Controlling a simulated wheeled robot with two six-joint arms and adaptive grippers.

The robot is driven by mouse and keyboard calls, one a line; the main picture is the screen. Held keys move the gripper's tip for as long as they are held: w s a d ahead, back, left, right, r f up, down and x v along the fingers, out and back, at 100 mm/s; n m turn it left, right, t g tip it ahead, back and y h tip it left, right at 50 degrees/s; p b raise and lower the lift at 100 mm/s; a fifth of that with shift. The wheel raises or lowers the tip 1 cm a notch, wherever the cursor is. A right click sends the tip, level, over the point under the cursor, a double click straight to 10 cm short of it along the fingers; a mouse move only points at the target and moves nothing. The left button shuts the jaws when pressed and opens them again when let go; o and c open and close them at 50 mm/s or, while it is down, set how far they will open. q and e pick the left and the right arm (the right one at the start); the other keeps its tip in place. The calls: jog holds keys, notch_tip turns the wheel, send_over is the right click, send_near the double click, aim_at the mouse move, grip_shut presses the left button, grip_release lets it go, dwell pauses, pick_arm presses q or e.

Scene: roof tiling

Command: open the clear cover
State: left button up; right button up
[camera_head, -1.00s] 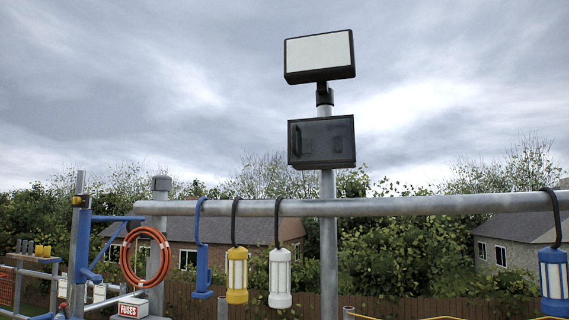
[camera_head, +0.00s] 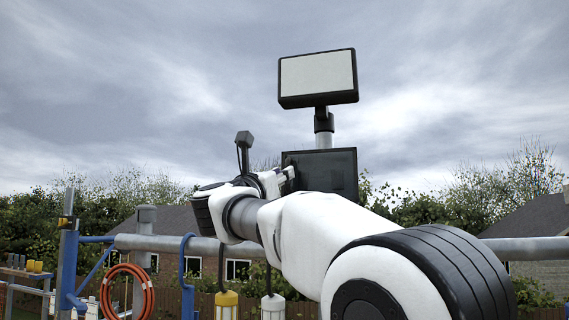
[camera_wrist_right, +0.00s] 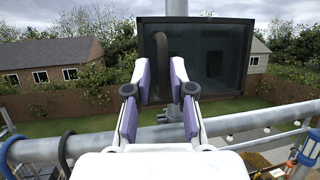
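The clear cover (camera_head: 335,168) is the dark, see-through front of a black box on a pole, under a white panel. In the right wrist view the cover (camera_wrist_right: 222,60) fills the upper right and looks shut. Its dark curved handle (camera_wrist_right: 162,52) is on the left side. My right gripper (camera_head: 287,175) is at the box's left edge in the head view. In the right wrist view my right gripper (camera_wrist_right: 161,78) is open, its two fingers on either side of the handle; contact cannot be told. My left gripper is out of view.
The white panel (camera_head: 317,75) stands above the box. A grey horizontal rail (camera_head: 170,243) runs below, with a yellow lantern (camera_head: 227,305), a white lantern (camera_head: 272,307) and an orange hose coil (camera_head: 127,292). My right arm hides much of the rail and pole.

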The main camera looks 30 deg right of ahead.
aim_at(287, 184)
jog(key=p+x, duration=0.1)
jog(key=x, duration=0.2)
jog(key=shift+d, duration=0.5)
jog(key=shift+s+a, duration=0.15)
jog(key=shift+a, duration=0.15)
grip_shut()
jog(key=shift+f, duration=0.1)
